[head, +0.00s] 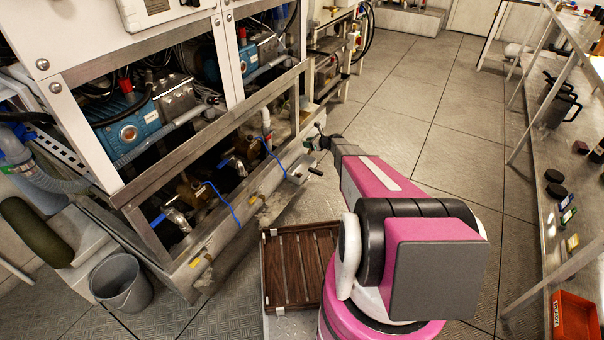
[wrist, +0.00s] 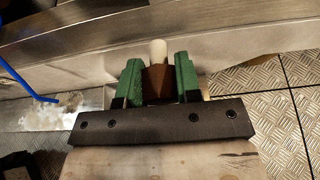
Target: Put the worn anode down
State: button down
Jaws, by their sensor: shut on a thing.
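My gripper (wrist: 158,64) has its two green fingers closed on the worn anode (wrist: 157,84), a dark brown piece with a pale rounded end sticking out past the fingertips. It is held in front of the steel lower beam of the machine frame. In the head view my gripper (head: 322,143) is small and beside the right end of that beam, at the end of my outstretched arm. The anode cannot be made out clearly there.
A workbench (head: 560,200) with mugs and a red bin (head: 574,318) runs along the right. The aisle floor (head: 420,110) is clear.

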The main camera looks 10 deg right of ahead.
notch_tip(320, 180, down, 11)
jog(key=shift+w+r, duration=0.15)
dwell(0.4)
jog(key=shift+f, duration=0.4)
jog(key=shift+f, duration=0.2)
jog(key=c, duration=0.8)
grip_release()
